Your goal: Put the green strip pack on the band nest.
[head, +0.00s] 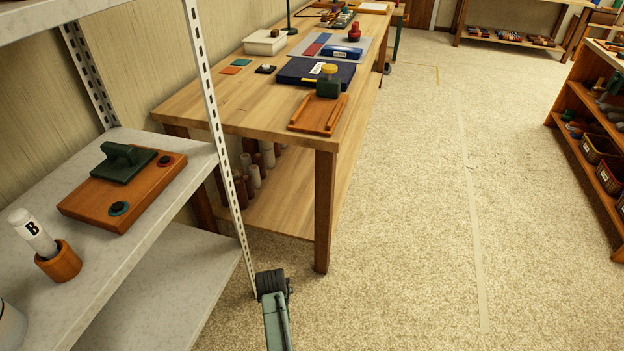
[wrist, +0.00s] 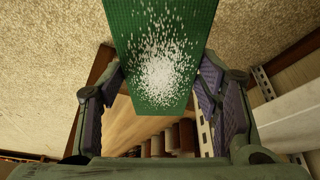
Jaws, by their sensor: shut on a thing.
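The green strip pack (wrist: 165,30) is a flat green piece with a patch of white specks. It fills the upper middle of the wrist view. My gripper (wrist: 161,88) is shut on it, one dark ribbed finger at each side. The pack does not show in the head view. In the head view, a wooden board with two raised rails (head: 313,122) lies on the near end of the workbench; it may be the band nest, but I cannot tell for sure.
The wooden workbench (head: 240,115) also bears a navy case (head: 292,72), a white box (head: 264,42) and small tiles. A metal shelf (head: 95,262) at the left, with its upright post (head: 222,150), stands close to the bench. The carpet (head: 420,220) at the right is clear.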

